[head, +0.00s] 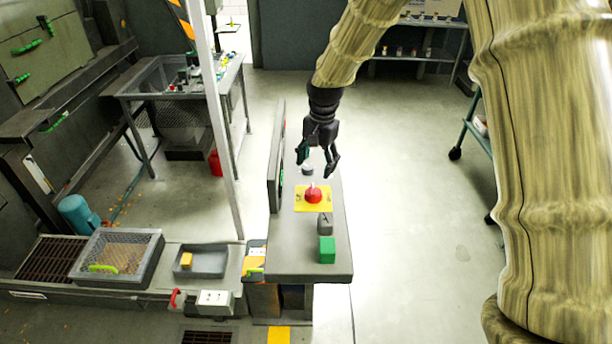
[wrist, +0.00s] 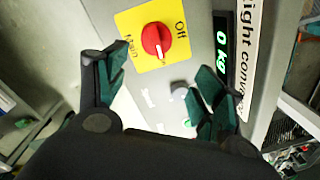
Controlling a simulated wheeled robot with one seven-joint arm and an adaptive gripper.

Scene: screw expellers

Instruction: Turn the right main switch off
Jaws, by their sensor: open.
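The main switch is a red rotary knob (head: 313,195) on a yellow plate (head: 299,205) on top of a grey console. In the wrist view, the red knob (wrist: 156,40) sits at the top centre, with "Main" and "Off" printed on its yellow plate (wrist: 129,22). I cannot tell for sure which setting the knob is on. My gripper (head: 317,165) is open and empty, pointing down over the console on the far side of the knob. In the wrist view, my gripper's fingers (wrist: 160,68) are spread apart, and the knob lies beyond their tips, with no contact visible.
A green block-like button (head: 327,249) and a grey knob (head: 325,224) are on the console's near part. Another grey knob (head: 307,170) is near my fingers. An upright panel with a green display (wrist: 222,50) borders the console's left side.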

